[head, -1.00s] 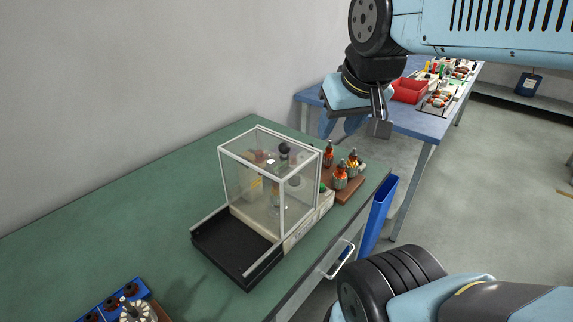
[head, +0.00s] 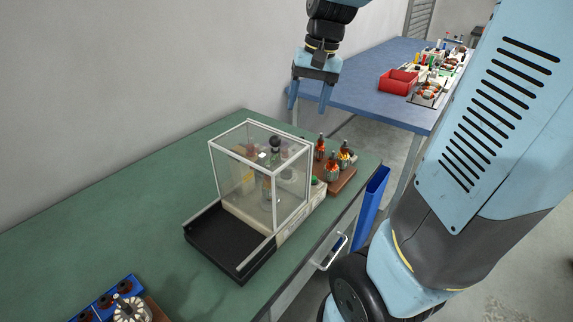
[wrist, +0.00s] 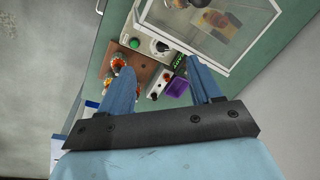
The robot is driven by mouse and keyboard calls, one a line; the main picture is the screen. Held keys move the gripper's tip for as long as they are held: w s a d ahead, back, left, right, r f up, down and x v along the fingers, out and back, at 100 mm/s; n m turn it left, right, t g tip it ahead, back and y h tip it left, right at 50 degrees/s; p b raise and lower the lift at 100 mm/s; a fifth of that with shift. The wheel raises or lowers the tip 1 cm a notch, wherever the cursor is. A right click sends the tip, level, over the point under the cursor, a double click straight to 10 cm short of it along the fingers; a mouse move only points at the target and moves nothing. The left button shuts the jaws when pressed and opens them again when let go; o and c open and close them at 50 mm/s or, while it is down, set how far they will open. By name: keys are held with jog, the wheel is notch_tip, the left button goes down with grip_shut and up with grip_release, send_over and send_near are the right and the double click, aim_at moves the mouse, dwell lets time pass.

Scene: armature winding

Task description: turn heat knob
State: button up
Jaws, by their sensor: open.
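The machine (head: 300,222) with a clear guard box (head: 240,180) stands on the green bench. The wrist view shows a dark round knob (wrist: 160,46) on a white dial at the machine's base, beside a green button (wrist: 135,43). I cannot read its marking, so I cannot tell for sure that it is the heat knob. My gripper (head: 308,109) hangs open and empty above and behind the guard box, pointing down. In the wrist view my gripper (wrist: 160,66) has its fingers spread, with the knob seen beyond the gap, apart from both fingertips.
A brown board (head: 343,180) with several armatures stands right of the machine. The wrist view shows a purple item (wrist: 177,88) near the dial. A black tray (head: 215,245) lies before the guard. A blue bench (head: 370,90) with a red bin (head: 398,80) stands behind.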

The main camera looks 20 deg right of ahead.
jog(key=w+d+f+m+g, duration=0.1)
jog(key=w+f+m+g, duration=0.3)
jog(key=w+f, duration=0.9)
jog(key=shift+g+y, duration=0.3)
jog(key=x, duration=1.2)
jog(key=shift+w+f, duration=0.3)
jog(key=shift+f, duration=0.1)
jog(key=c, duration=1)
